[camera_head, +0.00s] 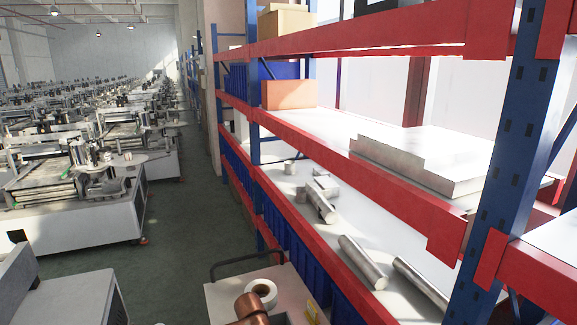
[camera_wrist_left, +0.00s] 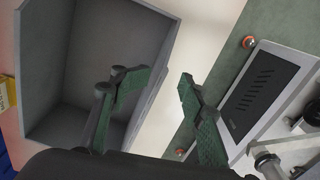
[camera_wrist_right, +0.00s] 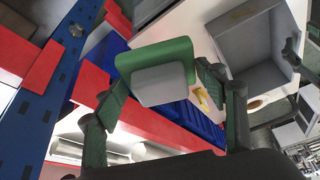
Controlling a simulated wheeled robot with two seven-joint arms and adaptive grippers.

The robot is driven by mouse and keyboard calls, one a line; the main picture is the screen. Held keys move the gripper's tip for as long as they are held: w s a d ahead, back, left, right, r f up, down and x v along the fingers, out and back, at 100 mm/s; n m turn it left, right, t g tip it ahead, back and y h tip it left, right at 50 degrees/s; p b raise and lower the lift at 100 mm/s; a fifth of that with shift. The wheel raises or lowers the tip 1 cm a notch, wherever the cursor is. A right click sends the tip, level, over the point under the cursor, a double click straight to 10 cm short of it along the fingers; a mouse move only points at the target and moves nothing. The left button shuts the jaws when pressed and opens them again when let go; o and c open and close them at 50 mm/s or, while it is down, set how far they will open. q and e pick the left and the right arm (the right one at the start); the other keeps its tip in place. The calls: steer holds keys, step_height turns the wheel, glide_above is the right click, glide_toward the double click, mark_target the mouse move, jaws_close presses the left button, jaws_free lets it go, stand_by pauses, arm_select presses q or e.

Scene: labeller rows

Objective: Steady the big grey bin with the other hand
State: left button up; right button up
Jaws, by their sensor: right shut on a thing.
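The big grey bin (camera_wrist_left: 95,50) fills the left part of the left wrist view, its open top facing the camera. It also shows in the right wrist view (camera_wrist_right: 258,48) at the upper right. My left gripper (camera_wrist_left: 152,80) is open at the bin's side wall. One finger appears over the bin's inside and the other outside the wall; I cannot tell whether either touches. My right gripper (camera_wrist_right: 158,82) is shut on a green and grey block (camera_wrist_right: 158,62), held apart from the bin. Neither gripper nor the bin shows in the head view.
A pale cart (camera_head: 222,297) with a dark handle carries a white roll (camera_head: 262,292) and a copper roll (camera_head: 250,308). A red and blue rack (camera_head: 350,165) with metal cylinders and blue bins stands close on the right. Machines (camera_head: 70,200) line the left; the aisle floor between is clear.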

arm_select(q)
steer(key=shift+w+f, duration=0.1)
steer(key=shift+w, duration=0.2)
step_height(320, 180, up, 12)
stand_by(0.3)
steer(key=shift+f, duration=0.1)
